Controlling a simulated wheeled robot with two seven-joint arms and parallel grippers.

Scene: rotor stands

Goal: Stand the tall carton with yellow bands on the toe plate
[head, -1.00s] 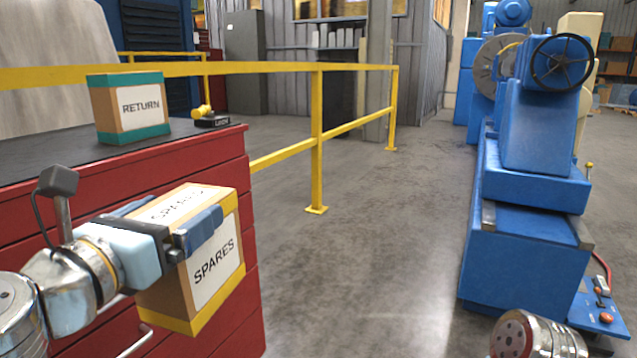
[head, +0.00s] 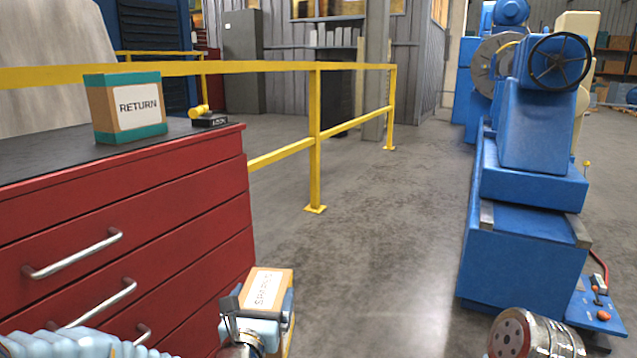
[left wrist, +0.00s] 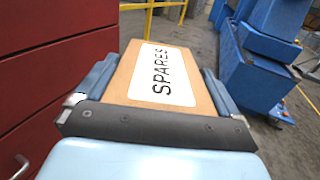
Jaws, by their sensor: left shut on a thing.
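The carton with yellow bands (head: 266,287), labelled SPARES, is low in the head view, in front of the red cabinet's right edge. Its lower part is cut off by the frame and covered by my arm. In the left wrist view the carton (left wrist: 122,82) fills the space between the blue finger pads. My left gripper (head: 262,318) is shut on the carton, with a finger on each side. My right gripper is out of view; only a link of my right arm shows at the bottom right. I cannot make out a toe plate in either view.
A red drawer cabinet (head: 130,222) stands at left, with a RETURN carton (head: 125,107) with teal bands on top. A yellow railing (head: 315,140) runs behind. A blue machine (head: 522,250) stands at right. The grey floor between is clear.

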